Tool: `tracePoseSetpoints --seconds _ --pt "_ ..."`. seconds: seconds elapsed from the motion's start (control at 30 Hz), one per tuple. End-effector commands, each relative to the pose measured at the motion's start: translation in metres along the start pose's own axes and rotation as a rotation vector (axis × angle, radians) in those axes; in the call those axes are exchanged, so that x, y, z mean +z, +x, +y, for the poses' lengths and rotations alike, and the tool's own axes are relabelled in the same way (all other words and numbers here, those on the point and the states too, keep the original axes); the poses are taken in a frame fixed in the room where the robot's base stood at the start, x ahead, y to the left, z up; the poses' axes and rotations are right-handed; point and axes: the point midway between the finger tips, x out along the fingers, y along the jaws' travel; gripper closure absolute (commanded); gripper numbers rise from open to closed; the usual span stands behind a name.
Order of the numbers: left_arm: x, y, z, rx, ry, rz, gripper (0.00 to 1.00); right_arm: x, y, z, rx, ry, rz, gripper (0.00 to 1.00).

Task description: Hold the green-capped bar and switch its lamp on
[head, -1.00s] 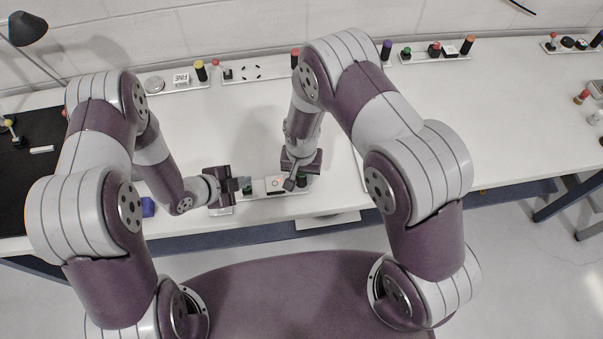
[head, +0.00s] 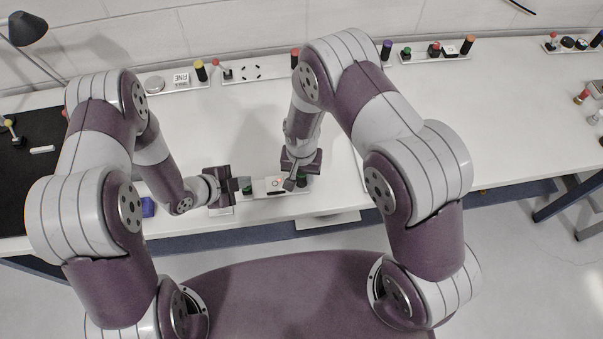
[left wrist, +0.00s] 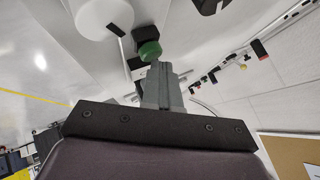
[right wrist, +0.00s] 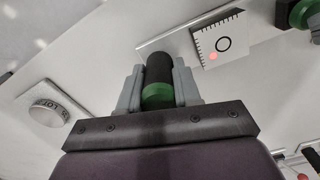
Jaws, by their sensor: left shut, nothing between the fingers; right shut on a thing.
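The white bar (head: 262,193) lies near the table's front edge. At its right end stands a black post with a green cap (head: 302,179); the right wrist view shows this post (right wrist: 158,72) between my fingers. My right gripper (right wrist: 158,92) is shut on it. A white square plate with a black ring and a small reddish dot (right wrist: 222,44) sits beside the post. At the bar's left end is a green knob on a dark base (left wrist: 149,50). My left gripper (left wrist: 162,72) is shut and empty, its fingertips at the knob; whether they touch it I cannot tell.
More bars with coloured posts line the back wall, one with a yellow-capped post (head: 200,70). A blue block (head: 148,207) lies left of my left gripper. A black mat (head: 35,170) and a lamp (head: 28,28) are at far left. The table's middle is mostly clear.

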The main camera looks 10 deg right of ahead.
Motion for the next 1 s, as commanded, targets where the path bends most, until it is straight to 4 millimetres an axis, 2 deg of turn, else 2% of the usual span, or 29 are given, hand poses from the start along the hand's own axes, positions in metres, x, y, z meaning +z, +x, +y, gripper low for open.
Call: tracePoseSetpoints --seconds 1.0 --pt "0.0041 0.0039 0.005 0.004 -0.002 -0.004 1.0 -0.0008 -0.0008 -0.0007 -0.001 -0.003 0.002 1.0"
